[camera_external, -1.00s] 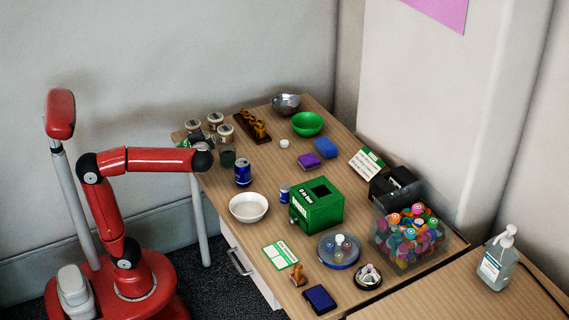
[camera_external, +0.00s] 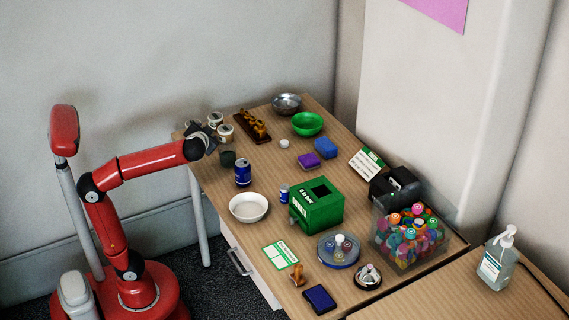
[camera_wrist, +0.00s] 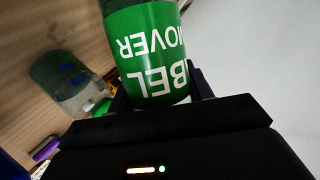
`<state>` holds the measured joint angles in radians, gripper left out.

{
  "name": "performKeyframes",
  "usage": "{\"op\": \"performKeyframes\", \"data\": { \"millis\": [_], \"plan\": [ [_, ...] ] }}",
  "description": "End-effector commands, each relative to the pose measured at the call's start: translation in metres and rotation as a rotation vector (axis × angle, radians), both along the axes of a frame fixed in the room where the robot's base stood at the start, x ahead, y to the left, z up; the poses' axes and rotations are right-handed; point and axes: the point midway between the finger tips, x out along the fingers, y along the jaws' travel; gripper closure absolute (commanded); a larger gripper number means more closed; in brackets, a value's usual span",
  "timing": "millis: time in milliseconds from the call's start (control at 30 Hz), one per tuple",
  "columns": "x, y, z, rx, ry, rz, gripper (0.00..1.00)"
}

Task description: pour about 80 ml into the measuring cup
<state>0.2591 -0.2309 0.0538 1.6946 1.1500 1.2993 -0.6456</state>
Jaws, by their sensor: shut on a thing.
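My gripper (camera_external: 210,138) is at the far left end of the table, just above and left of a small dark cup (camera_external: 228,159). In the wrist view my gripper is shut on a green bottle (camera_wrist: 150,55) with white lettering that reads upside down. I cannot make out the bottle in the outside view, nor any flow of liquid.
Several lidded jars (camera_external: 225,132) stand close behind my gripper. A blue can (camera_external: 243,173) and a white bowl (camera_external: 249,207) are nearer the front edge. A wooden stand (camera_external: 252,127), a green bowl (camera_external: 307,123) and a green box (camera_external: 316,206) are further right.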

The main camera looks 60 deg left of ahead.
Motion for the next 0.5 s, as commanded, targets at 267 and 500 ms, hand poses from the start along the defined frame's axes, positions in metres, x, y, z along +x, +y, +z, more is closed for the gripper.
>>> {"op": "performKeyframes", "data": {
  "millis": [267,500],
  "plan": [
    [-0.009,0.005,-0.01,-0.111,-0.188,0.003,0.78],
    [-0.015,0.009,-0.006,-0.259,-0.431,0.002,0.78]
  ]
}}
